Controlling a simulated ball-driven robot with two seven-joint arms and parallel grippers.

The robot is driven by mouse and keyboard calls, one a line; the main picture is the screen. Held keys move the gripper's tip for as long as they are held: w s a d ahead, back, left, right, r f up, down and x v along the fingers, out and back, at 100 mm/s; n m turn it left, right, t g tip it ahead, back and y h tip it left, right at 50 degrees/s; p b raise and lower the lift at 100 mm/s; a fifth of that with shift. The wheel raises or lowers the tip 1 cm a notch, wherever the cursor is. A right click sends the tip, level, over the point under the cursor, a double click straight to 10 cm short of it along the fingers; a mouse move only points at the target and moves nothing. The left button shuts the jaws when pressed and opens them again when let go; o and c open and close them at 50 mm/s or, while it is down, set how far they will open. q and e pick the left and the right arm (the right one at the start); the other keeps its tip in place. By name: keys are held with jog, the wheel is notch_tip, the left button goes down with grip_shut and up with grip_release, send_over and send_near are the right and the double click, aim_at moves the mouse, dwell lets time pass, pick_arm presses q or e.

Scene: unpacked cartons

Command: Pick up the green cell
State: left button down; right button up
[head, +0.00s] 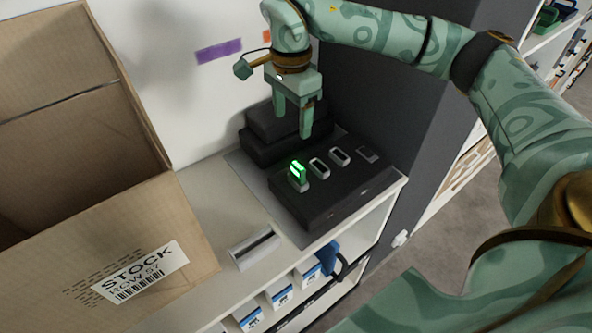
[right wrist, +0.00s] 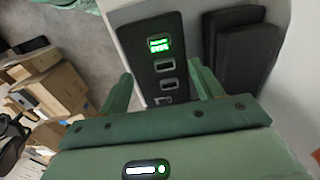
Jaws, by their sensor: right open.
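The green cell (head: 298,171) glows and stands upright in the first slot of a dark charging block (head: 318,207) on the white shelf top. In the right wrist view the green cell (right wrist: 159,46) sits beyond the fingers, in the slot at the far end of the row. My right gripper (head: 293,135) is open and empty, pointing down, above and behind the cell, apart from it. Its two fingers also show in the right wrist view (right wrist: 160,90), with the block between and beyond them. My left gripper is not in view.
A large open cardboard carton (head: 192,240) stands at the left. A pale slotted holder (head: 254,248) lies near the shelf's front edge. Dark stacked boxes (head: 262,148) stand behind the block, close to my right gripper. The other slots (head: 340,156) look empty.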

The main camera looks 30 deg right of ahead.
jog(key=b, duration=0.2)
send_near(298, 166)
notch_tip(298, 166, down, 5)
notch_tip(298, 166, down, 5)
jog(key=shift+r+b, duration=0.1)
jog(key=shift+b, duration=0.2)
jog(key=shift+w+f, duration=0.1)
jog(key=shift+f, duration=0.45)
jog(key=c, duration=1.3)
